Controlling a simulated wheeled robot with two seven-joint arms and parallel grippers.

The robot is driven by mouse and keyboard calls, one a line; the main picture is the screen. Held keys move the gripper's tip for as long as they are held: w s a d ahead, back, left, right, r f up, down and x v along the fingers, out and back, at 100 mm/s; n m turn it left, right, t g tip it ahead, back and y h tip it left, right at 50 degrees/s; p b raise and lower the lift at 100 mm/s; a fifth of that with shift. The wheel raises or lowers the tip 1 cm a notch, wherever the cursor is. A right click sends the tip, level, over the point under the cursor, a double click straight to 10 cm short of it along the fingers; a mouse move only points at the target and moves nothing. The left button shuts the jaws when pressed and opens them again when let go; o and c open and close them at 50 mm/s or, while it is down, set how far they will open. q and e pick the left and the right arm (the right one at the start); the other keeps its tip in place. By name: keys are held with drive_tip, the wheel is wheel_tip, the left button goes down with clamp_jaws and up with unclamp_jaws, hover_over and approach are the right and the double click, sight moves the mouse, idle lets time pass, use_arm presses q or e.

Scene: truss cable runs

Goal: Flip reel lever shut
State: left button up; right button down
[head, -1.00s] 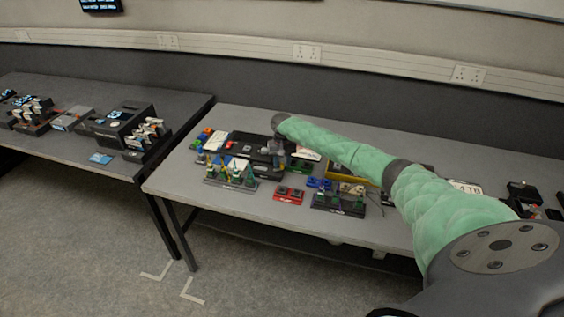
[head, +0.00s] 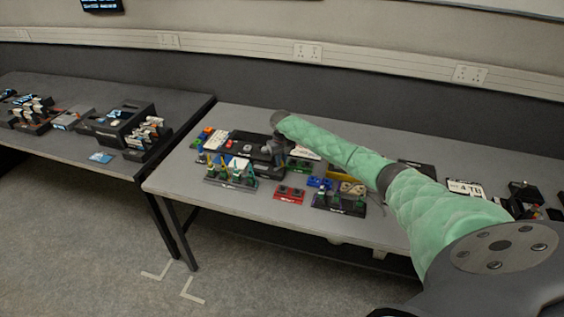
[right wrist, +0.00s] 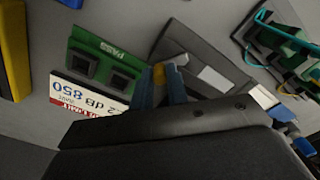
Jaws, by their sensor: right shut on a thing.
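A dark reel unit (head: 242,145) sits on the left part of the middle table. It also shows in the right wrist view as a dark grey body (right wrist: 203,45) with a light plate on it. My right gripper (head: 277,152) is at the right end of this unit, small and partly hidden by its own wrist. In the right wrist view, its two blue-grey fingers (right wrist: 160,88) are closed around a small orange-yellow piece (right wrist: 159,74), which looks like the lever. How far the lever is turned cannot be told. My left gripper is not in view.
A green block marked PASS (right wrist: 103,62) and a white label card (right wrist: 85,95) lie close beside the fingers. A rack with green and yellow parts (head: 232,176), a red block (head: 289,193) and a dark rack (head: 338,204) stand in front. The table's front edge is clear.

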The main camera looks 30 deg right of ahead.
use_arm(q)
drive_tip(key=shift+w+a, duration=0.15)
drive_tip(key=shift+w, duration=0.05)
use_arm(e)
drive_tip(key=c, duration=1.4)
unclamp_jaws()
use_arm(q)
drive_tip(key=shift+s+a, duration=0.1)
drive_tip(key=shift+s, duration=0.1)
use_arm(e)
drive_tip(key=shift+o, duration=0.2)
